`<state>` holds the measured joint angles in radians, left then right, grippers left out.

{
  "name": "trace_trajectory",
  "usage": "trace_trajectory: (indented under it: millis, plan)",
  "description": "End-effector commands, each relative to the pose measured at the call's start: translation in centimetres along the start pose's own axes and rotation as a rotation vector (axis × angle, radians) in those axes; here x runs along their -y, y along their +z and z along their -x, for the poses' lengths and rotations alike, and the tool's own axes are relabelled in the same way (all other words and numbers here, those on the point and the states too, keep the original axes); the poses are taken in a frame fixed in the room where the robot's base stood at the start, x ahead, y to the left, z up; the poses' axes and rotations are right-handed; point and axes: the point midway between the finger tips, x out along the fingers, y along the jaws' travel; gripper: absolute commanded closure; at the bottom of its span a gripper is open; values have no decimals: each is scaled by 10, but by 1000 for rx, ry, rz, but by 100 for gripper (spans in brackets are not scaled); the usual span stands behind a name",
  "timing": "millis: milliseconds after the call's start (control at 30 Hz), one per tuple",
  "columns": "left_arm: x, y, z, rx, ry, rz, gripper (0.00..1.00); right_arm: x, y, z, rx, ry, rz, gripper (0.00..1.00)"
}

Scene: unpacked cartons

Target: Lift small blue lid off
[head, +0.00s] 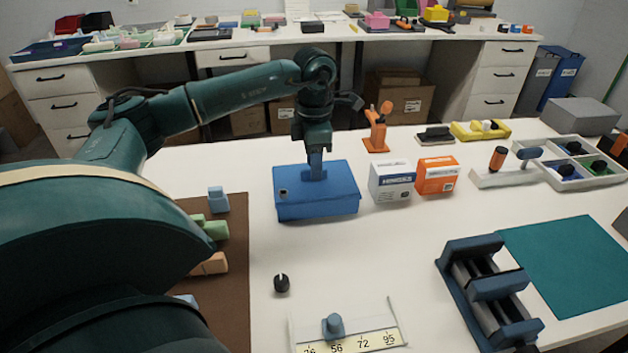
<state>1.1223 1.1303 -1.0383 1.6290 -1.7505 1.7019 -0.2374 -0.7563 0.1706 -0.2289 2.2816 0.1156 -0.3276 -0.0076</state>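A small blue box (318,207) stands on the white table, left of the middle. Its blue lid (338,184) sits on top, with a small dark spot near its left corner. My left arm comes in from the left, and its gripper (316,166) points straight down at the middle of the lid. The fingertips are at the lid's top, where a raised blue part shows. The fingers are seen narrow and partly merge with that part, so their opening and grip cannot be made out. My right gripper is not in view.
A white-and-blue carton (391,182) and an orange carton (437,175) stand close right of the box. An orange stand (377,128) is behind. A brown mat (232,285) with blocks lies left, and a black knob (281,284) in front. Table space directly before the box is clear.

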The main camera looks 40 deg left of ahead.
Motion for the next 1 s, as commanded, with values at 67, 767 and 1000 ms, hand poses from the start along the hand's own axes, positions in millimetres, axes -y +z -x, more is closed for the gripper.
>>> trace_trajectory:
  millis: [67,767,1000]
  plan:
    - [0,-1,-10,-2,0,2,62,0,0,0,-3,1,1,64]
    - [-1,-1,-16,0,0,1,93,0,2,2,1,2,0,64]
    - [-1,-1,-16,0,0,1,100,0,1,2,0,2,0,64]
